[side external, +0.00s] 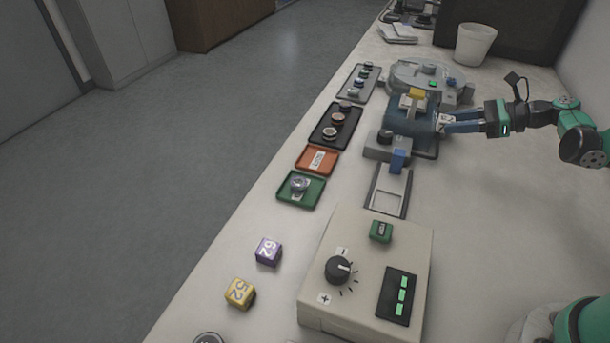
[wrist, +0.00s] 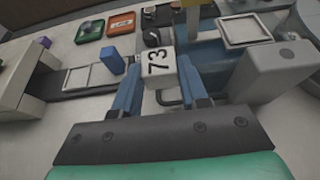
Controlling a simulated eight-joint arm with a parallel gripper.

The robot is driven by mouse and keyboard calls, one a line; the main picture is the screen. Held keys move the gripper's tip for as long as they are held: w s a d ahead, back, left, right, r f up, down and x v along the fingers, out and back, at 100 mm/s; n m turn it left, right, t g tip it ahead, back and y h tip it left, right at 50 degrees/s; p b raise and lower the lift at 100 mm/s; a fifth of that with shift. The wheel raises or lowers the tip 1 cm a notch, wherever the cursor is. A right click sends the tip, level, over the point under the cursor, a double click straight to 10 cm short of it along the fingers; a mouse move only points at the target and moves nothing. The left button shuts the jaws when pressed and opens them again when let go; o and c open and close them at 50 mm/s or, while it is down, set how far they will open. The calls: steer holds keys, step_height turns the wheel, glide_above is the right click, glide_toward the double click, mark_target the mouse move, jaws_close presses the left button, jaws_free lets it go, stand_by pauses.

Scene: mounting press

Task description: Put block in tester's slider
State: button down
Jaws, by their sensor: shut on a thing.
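My gripper (side external: 450,123) is shut on a white block (wrist: 158,62) marked 73, which sits between its blue fingertips in the wrist view. In the side view the block is small and partly hidden at the fingertips, beside the blue-grey press (side external: 408,118). The tester (side external: 345,265) is a beige box with a black dial and green lights, at the front. Its slider (side external: 388,195) is a track with an empty square frame and a blue handle (side external: 398,160) at its far end. The slider (wrist: 90,77) lies left of the block in the wrist view.
Purple (side external: 267,252) and yellow (side external: 239,293) blocks lie left of the tester. Green (side external: 301,190), orange (side external: 317,160) and dark (side external: 336,125) trays line the table's left edge. A grey round machine (side external: 430,80) and white bin (side external: 475,44) stand behind. Right-hand table space is clear.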

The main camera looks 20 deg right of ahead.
step_height(320, 180, up, 12)
steer(key=f, duration=0.1)
steer(key=a+r+m+t+h, duration=0.2)
steer(key=a+m+h, duration=0.1)
steer(key=a, duration=0.9)
step_height(320, 180, up, 7)
steer(key=w+m+t+h, duration=0.1)
steer(key=m+h, duration=0.1)
steer(key=shift+a+m+h, duration=0.2)
steer(key=shift+m+h, duration=0.1)
steer(key=shift+w+f, duration=0.1)
steer(key=shift+f, duration=0.05)
steer(key=n+g+y, duration=1)
steer(key=n+g, duration=0.3)
steer(key=n, duration=0.2)
glide_above(396, 199)
step_height(396, 199, down, 18)
steer(key=shift+f, duration=3.4)
